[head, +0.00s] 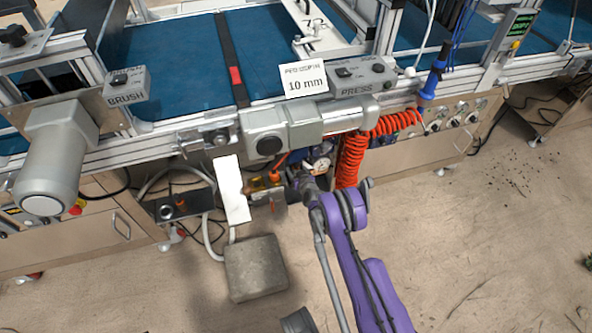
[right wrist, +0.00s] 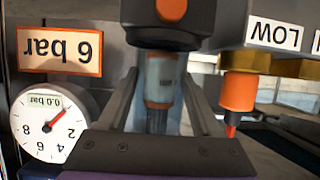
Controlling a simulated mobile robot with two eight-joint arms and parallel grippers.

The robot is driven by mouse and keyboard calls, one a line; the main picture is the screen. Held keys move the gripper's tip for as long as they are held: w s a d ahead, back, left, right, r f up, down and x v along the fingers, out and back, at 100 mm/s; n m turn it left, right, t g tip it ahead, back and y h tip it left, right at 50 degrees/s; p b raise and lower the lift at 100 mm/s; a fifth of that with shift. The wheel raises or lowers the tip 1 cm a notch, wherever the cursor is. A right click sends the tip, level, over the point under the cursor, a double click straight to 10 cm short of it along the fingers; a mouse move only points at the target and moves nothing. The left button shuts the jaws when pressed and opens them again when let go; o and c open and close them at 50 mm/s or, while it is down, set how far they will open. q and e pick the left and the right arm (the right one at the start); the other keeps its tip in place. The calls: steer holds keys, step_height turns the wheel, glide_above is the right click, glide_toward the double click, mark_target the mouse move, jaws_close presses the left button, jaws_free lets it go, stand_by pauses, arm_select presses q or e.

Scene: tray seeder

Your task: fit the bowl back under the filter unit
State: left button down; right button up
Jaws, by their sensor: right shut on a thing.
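In the right wrist view, my right gripper (right wrist: 163,78) is shut on a clear bluish bowl (right wrist: 160,72), which has an orange band inside. A dark block with an orange round part, which looks like the filter unit (right wrist: 165,32), is at the top of this view, right against the bowl's end. I cannot tell whether they touch or are joined. In the head view, my right gripper (head: 305,181) reaches in under the conveyor's front rail beside a pressure gauge (head: 322,164). The bowl cannot be made out there. My left gripper is not in view.
The gauge also shows in the wrist view (right wrist: 48,126), near a 6 bar label (right wrist: 60,51). An orange part with a red tip (right wrist: 238,92) stands close on the right, by a LOW label (right wrist: 274,33). A coiled red hose (head: 350,160) hangs beside my right arm. A grey block (head: 255,268) lies below.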

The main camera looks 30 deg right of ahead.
steer(key=shift+f+b, duration=0.3)
steer(key=shift+f, duration=0.2)
stand_by(0.6)
steer(key=o, duration=1.5)
steer(key=p+v, duration=0.2)
steer(key=v, duration=0.9)
steer(key=shift+r, duration=0.1)
